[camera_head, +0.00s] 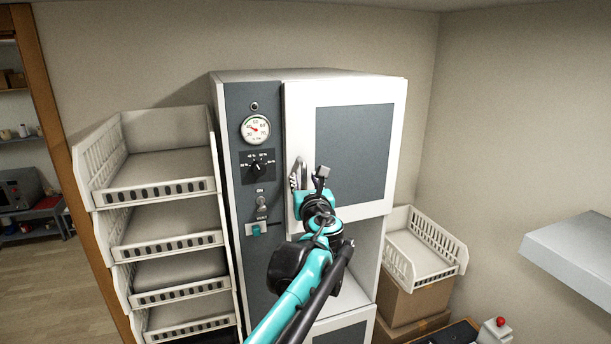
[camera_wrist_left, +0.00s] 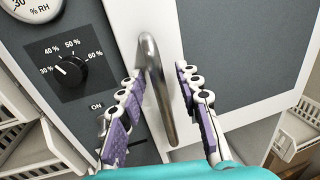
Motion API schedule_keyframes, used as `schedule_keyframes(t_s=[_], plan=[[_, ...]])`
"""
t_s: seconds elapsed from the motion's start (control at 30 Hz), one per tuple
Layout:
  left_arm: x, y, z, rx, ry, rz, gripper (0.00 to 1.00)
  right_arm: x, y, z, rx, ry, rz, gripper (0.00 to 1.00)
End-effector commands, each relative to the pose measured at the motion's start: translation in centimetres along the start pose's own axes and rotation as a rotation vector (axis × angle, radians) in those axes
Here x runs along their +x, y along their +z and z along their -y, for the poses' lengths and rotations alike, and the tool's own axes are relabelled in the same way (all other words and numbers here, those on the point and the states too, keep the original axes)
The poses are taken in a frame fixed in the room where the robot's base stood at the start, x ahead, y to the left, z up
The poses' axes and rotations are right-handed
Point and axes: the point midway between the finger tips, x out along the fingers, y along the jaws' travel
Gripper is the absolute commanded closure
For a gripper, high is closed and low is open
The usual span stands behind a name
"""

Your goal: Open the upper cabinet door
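The upper cabinet door (camera_head: 355,150) has a white frame and a dark grey panel, and looks closed. A curved metal handle (camera_wrist_left: 154,88) stands near its left edge; it also shows in the head view (camera_head: 301,166), partly hidden by my gripper. My left gripper (camera_wrist_left: 160,100) is in front of the door at the handle, also seen in the head view (camera_head: 306,180). Its purple-padded fingers are apart, one on each side of the handle. A gap shows between the handle and the right finger. My right gripper is in neither view.
Left of the door is a grey control panel with a gauge (camera_head: 256,129) and a dial (camera_head: 258,168). Stacked white bins (camera_head: 165,190) stand to the left. A white bin on boxes (camera_head: 425,250) stands at the right. An open compartment lies below the door.

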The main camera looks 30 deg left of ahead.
Motion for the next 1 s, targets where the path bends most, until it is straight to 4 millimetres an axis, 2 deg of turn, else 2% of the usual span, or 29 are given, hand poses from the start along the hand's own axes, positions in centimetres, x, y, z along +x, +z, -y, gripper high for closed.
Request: schedule_keyframes(t_s=[0.13, 0.4, 0.53, 1.0], plan=[[1.08, 0.01, -0.03, -0.001, 0.001, 0.0, 0.66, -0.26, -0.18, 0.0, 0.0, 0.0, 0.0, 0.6], [1.21, -0.07, -0.03, -0.002, 0.0, -0.001, 0.66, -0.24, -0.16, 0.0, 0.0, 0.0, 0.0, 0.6], [1.2, -0.06, -0.02, -0.002, 0.0, -0.001, 1.0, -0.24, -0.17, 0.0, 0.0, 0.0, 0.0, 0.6], [0.79, -0.06, 0.51, -0.002, 0.009, -0.001, 1.0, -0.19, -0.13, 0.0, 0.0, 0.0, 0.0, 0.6]])
